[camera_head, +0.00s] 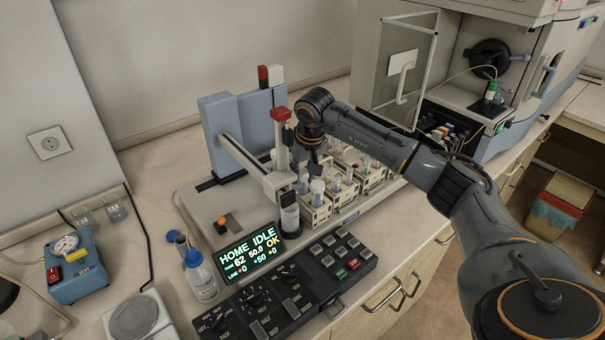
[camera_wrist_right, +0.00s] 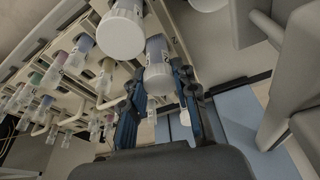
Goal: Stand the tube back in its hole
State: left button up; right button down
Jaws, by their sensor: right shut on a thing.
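My right gripper (camera_head: 312,156) reaches over the cream tube racks (camera_head: 318,216) in the head view, its fingers mostly hidden behind the sampler's upright and its own wrist. In the right wrist view the gripper (camera_wrist_right: 158,90) has its two blue-grey fingers on either side of a tube (camera_wrist_right: 157,64) with a pale end, and is shut on it. Another pale-capped tube (camera_wrist_right: 121,32) is close beside it. Several more tubes stand in the racks. The hole itself is hidden, and I cannot tell whether the held tube is clear of the rack. My left gripper is not in view.
The blue sampler column (camera_head: 233,130) and its arm with a red-topped upright (camera_head: 281,140) stand close left of my right gripper. A control panel with a lit display (camera_head: 250,255) and a wash bottle (camera_head: 200,275) are in front. The spectrometer's open door (camera_head: 400,65) is behind.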

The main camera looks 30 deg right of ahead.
jog(key=c, duration=1.5)
grip_release()
jog(key=shift+f, duration=0.15)
jog(key=o, duration=0.5)
jog(key=shift+r, duration=0.3)
jog(key=shift+b+v, duration=1.35)
jog(key=shift+v, duration=4.55)
jog(key=shift+f, duration=0.1)
